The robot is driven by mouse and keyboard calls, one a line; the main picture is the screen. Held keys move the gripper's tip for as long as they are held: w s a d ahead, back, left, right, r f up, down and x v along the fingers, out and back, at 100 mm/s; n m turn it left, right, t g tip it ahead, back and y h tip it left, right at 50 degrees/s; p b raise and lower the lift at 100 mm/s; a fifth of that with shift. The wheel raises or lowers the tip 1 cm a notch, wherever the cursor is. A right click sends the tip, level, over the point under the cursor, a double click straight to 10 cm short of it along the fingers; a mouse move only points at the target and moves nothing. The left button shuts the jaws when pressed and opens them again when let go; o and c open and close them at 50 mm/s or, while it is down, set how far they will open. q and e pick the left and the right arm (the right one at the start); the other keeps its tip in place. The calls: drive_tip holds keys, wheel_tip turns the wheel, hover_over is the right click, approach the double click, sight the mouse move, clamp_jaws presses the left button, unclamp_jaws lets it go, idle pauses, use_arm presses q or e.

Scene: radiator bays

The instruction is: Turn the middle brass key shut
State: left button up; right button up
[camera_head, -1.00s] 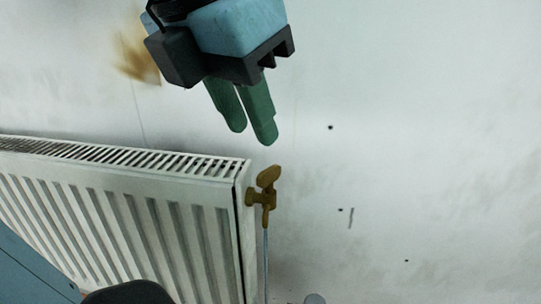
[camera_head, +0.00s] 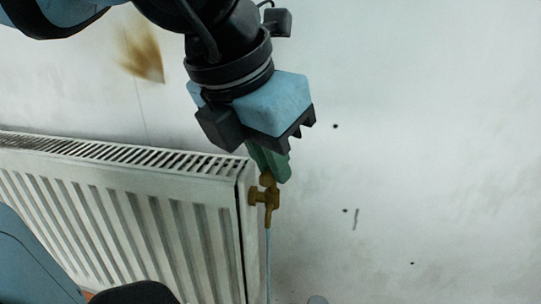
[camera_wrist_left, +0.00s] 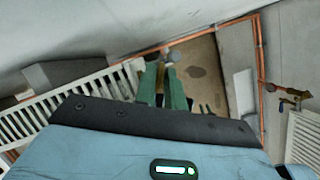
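The brass key (camera_head: 267,180) sits on top of a brass valve (camera_head: 265,198) at the right end of the white radiator (camera_head: 130,215) in the head view. My left gripper (camera_head: 272,175) points down over it, its green fingertips right at the key's top. In the left wrist view the two green fingers (camera_wrist_left: 161,95) stand apart with a narrow gap. My right gripper is not in view.
In the left wrist view another brass valve (camera_wrist_left: 288,97) stands at the right beside a second radiator (camera_wrist_left: 303,135). Copper pipe (camera_wrist_left: 260,60) runs along the wall and floor. The wall right of the valve in the head view is clear, with small dark holes.

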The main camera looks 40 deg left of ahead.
use_arm(q)
clamp_jaws()
drive_tip(key=shift+m, duration=0.3)
drive_tip(key=m+h+b, duration=0.1)
drive_tip(key=m+h, duration=0.1)
drive_tip(key=m, duration=0.2)
drive_tip(key=shift+a+b, duration=0.1)
drive_tip(key=shift+b, duration=0.2)
drive_tip(key=m+g+h, duration=0.1)
drive_tip(key=m, duration=0.2)
drive_tip(key=shift+m, duration=0.4)
drive_tip(key=shift+w+a+m+g+h+p, duration=0.1)
drive_tip(key=shift+m+g+h+p, duration=0.35)
drive_tip(key=shift+m, duration=1.15)
